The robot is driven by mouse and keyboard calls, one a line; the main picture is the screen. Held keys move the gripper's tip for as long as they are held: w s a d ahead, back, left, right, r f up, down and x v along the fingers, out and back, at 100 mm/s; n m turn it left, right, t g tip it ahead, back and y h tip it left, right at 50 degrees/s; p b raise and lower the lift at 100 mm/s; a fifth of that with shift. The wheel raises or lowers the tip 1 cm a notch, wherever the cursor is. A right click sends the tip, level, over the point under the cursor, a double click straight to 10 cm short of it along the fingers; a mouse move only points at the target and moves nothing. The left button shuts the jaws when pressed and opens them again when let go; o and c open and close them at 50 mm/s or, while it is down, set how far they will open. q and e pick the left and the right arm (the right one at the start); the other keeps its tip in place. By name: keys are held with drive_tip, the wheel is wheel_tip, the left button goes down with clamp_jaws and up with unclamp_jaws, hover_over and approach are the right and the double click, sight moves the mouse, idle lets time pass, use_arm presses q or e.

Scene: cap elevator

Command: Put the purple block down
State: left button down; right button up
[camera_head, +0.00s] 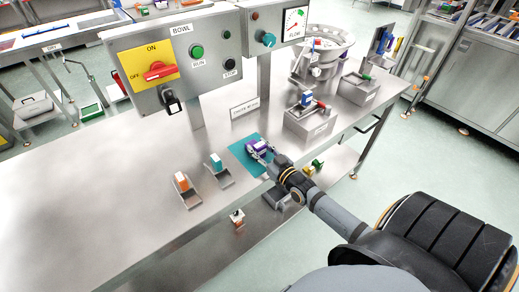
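The purple block (254,146), with white on it, is at the teal mat (241,158) on the steel bench. My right gripper (263,152) reaches in from the lower right, and its fingers are closed around the near right side of the block. The fingers hide part of the block. I cannot tell whether the block touches the mat or is held just above it. My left gripper is not in view.
Small trays with an orange block (181,182) and a teal block (216,162) stand left of the mat. A control panel (175,60) stands behind. Grey fixtures (311,124) and a round bowl (322,50) are at the right. The bench's left part is clear.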

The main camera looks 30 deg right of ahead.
drive_tip(key=o, duration=0.4)
drive_tip(key=shift+r+p, duration=0.25)
drive_tip(key=shift+p, duration=0.05)
drive_tip(key=s+p, duration=0.1)
drive_tip(key=s, duration=0.3)
drive_tip(key=s+p, duration=0.1)
drive_tip(key=s, duration=0.3)
drive_tip(key=s+d+p, duration=0.1)
drive_tip(key=s, duration=0.3)
drive_tip(key=shift+f, duration=0.15)
